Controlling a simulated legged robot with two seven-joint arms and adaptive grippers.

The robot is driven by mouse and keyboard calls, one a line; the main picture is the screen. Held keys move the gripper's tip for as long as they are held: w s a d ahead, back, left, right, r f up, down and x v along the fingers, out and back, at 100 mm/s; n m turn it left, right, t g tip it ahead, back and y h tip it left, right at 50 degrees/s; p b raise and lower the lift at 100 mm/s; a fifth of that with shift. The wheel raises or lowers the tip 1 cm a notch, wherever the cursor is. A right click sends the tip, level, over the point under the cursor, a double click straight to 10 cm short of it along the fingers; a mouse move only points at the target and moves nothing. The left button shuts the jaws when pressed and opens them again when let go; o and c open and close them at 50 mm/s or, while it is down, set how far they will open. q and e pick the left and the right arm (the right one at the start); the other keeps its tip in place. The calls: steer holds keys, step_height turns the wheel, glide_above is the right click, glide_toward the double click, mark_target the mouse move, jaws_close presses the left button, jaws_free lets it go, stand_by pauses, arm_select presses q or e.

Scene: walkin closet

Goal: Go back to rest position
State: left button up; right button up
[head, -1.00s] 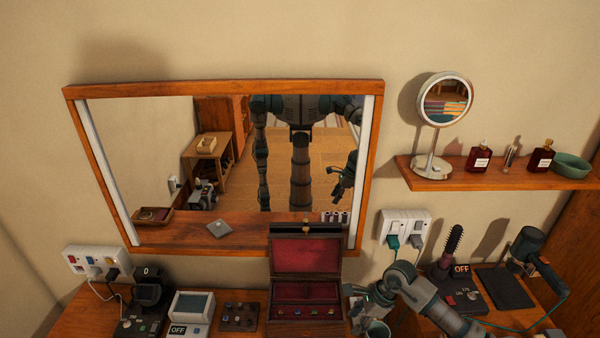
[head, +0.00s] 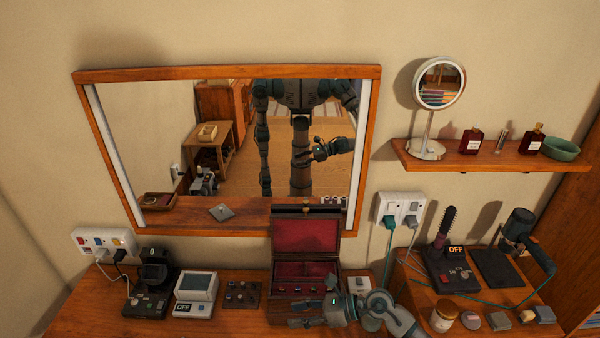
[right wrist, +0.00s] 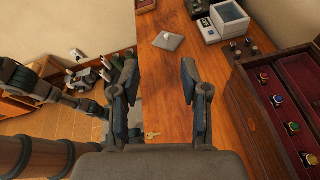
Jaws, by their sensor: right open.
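My right gripper (head: 302,312) is open and empty, pointing left over the front of the wooden counter (head: 75,312), in front of the jewellery box. In the right wrist view the two spread fingers (right wrist: 156,95) show nothing held between them.
A hairbrush (head: 445,225) and a hair dryer (head: 520,228) stand at the right, with a cord crossing the counter. A round mirror (head: 438,84) and bottles stand on the wall shelf (head: 480,157).

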step_height(320, 180, up, 6)
steer(key=a+m+t+y, duration=0.2)
steer(key=m+t+y, duration=0.3)
steer(key=m, duration=0.2)
steer(key=w+d+r+m+t+h, duration=0.25)
steer(key=d+m+t+h, duration=0.35)
steer(key=m+t, duration=0.8)
steer(key=s+d+f+m+g+h, duration=0.35)
steer(key=d+f+m+h, duration=1.05)
steer(key=m, duration=0.6)
steer(key=s+d+f+m+g+y, duration=0.15)
steer(key=s+f+m+g, duration=0.25)
steer(key=s+f+g, duration=0.5)
steer(key=s+d+f+m+g+h, duration=0.1)
steer(key=s+d+f+m+g, duration=0.15)
steer(key=s+f, duration=0.8)
steer(key=s+f+g, duration=0.1)
steer(key=s+f, duration=0.2)
steer(key=f, duration=0.9)
steer(key=s+f+g, duration=0.2)
steer(key=s+f, duration=0.1)
steer(key=f, duration=0.9)
steer(key=s+d+f, duration=0.2)
steer(key=s+f, duration=1.3)
steer(key=s, duration=0.2)
steer(key=shift+s+d+f+m+g, duration=0.2)
steer(key=shift+s+f+m+g, duration=0.15)
steer(key=shift+f+g, duration=0.05)
